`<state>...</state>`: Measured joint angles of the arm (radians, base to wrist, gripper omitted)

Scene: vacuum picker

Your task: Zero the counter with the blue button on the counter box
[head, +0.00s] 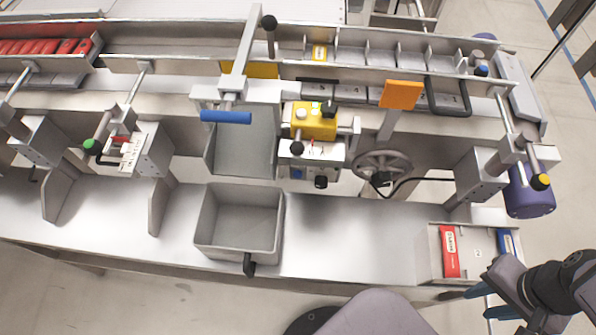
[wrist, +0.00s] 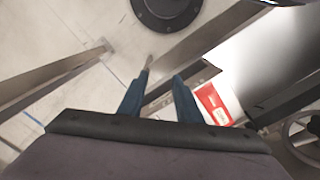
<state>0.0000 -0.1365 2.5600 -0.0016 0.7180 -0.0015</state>
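A silver box with a yellow top (head: 314,120) sits on the front of the machine, right of centre in the head view. Below the yellow part is a grey front face (head: 311,158) with a small dial-like white strip. A small blue patch (head: 296,172) at its lower left looks like the blue button, but it is too small to be sure. A black knob (head: 321,182) is beside it. My gripper (head: 464,306) is at the lower right, far from this box, with its blue fingers apart and empty. The wrist view shows the fingers (wrist: 163,70) spread; the counter box is not seen there.
A tray (head: 433,262) with a red carton (head: 450,251) and a blue one (head: 505,243) lies close to my gripper. An open grey bin (head: 239,244) stands left of centre. A handwheel (head: 382,165) is right of the box. The silver shelf (head: 345,240) between is bare.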

